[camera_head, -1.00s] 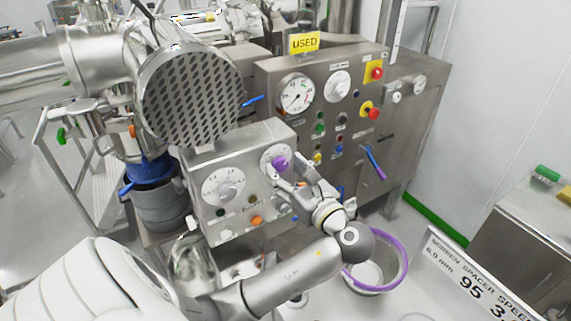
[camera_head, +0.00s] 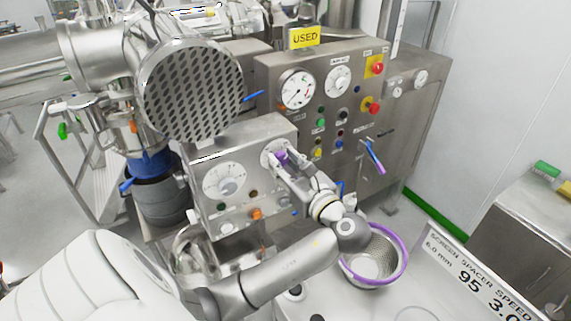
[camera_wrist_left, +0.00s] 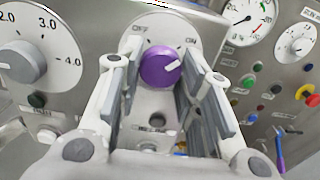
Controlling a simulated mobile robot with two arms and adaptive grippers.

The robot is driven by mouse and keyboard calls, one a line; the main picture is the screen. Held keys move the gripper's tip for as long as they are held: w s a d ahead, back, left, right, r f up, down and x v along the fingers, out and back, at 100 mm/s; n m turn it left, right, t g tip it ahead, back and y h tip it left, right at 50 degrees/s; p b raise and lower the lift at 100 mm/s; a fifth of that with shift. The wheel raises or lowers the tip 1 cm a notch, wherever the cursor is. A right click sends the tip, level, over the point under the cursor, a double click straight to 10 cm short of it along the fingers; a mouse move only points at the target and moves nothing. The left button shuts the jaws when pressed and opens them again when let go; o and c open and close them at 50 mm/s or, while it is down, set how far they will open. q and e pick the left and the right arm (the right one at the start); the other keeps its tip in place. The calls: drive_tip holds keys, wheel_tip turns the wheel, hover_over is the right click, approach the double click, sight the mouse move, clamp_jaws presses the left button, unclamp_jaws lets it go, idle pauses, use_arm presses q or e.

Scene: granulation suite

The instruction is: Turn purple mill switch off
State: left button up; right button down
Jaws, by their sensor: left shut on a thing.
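The purple mill switch (camera_wrist_left: 160,67) is a round knob on a plate with OFF at its left and ON at its right. In the left wrist view its white pointer line points up and right, toward ON. In the head view the switch (camera_head: 281,154) is partly hidden by the fingers. My left gripper (camera_wrist_left: 156,80) has one finger on each side of the knob and is shut on it. The left gripper (camera_head: 284,161) also shows in the head view, at the front of the steel control box (camera_head: 240,150). My right gripper is not in view.
A white speed dial (camera_head: 226,180) is left of the switch, with small buttons below. Behind stands a larger panel (camera_head: 275,90) with gauges and red stop buttons. A purple-rimmed screen basket (camera_head: 402,262) sits below right of my left wrist.

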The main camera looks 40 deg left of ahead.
use_arm(q)
drive_tip(key=n, duration=0.3)
drive_tip(key=shift+n, duration=0.4)
drive_tip(key=n+b, duration=0.1)
drive_tip(key=n, duration=0.2)
drive_tip(key=shift+f+n+b, duration=0.1)
drive_tip(key=shift+n+b, duration=0.2)
drive_tip(key=shift+b, duration=0.1)
drive_tip(key=n+b, duration=0.3)
drive_tip(key=n, duration=0.1)
drive_tip(key=shift+w+n, duration=0.1)
drive_tip(key=shift+n, duration=0.2)
drive_tip(key=shift+n+b, duration=1.75)
drive_tip(key=shift+n, duration=0.35)
drive_tip(key=o, duration=1)
drive_tip(key=shift+r, duration=0.2)
drive_tip(key=shift+o, duration=0.2)
